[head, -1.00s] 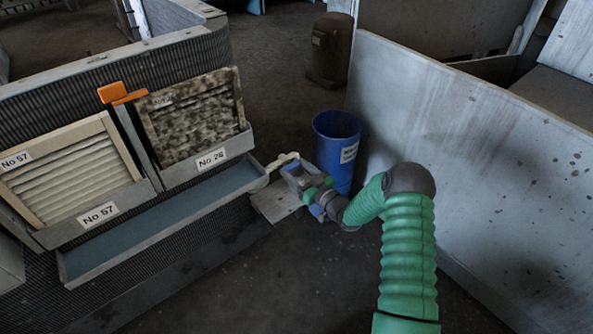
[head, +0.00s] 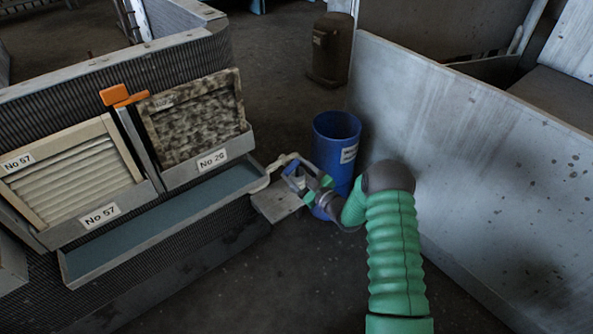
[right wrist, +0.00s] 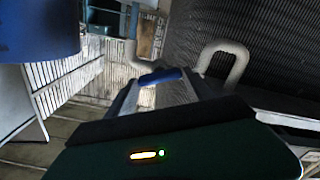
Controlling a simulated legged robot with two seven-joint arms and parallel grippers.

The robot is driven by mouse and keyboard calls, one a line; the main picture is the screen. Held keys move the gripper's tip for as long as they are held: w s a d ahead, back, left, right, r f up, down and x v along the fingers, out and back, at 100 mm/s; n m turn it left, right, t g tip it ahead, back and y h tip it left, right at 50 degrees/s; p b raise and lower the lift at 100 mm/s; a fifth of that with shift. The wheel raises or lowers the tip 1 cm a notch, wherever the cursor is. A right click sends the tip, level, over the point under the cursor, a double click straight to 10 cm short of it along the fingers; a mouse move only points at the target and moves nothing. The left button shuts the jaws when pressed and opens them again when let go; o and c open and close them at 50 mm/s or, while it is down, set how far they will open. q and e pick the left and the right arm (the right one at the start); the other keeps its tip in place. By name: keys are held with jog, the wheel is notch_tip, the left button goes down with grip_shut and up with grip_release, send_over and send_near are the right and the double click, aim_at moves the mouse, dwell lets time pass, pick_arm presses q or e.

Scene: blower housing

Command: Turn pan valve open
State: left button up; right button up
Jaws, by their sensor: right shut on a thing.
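The drain pan (head: 165,222) is a long grey tray with a bluish floor under the filter frames. A pale bent pipe (head: 279,163) is at its right end. My right gripper (head: 297,178) is there, shut on a small blue valve handle (head: 291,168). The blue handle (right wrist: 160,76) also shows between the fingers in the right wrist view, with the pale pipe (right wrist: 226,57) to its right. The valve body is mostly hidden by my gripper, and I cannot tell how far the handle is turned. My left gripper is out of view.
A blue bin (head: 337,150) stands just behind my right gripper. Filters labelled No 57 (head: 78,172) and No 26 (head: 195,115) sit above the pan, with an orange piece (head: 122,96) between them. A grey panel (head: 480,160) stands on the right. A small plate (head: 275,203) lies below the gripper.

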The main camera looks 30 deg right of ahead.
jog(key=n, duration=0.6)
jog(key=shift+a+f, duration=0.15)
jog(key=n, duration=0.6)
jog(key=shift+a+f+n, duration=0.1)
jog(key=shift+f+n, duration=0.2)
jog(key=shift+n, duration=0.1)
jog(key=shift+s, duration=0.1)
jog(key=o, duration=1.4)
jog(key=shift+r, duration=0.1)
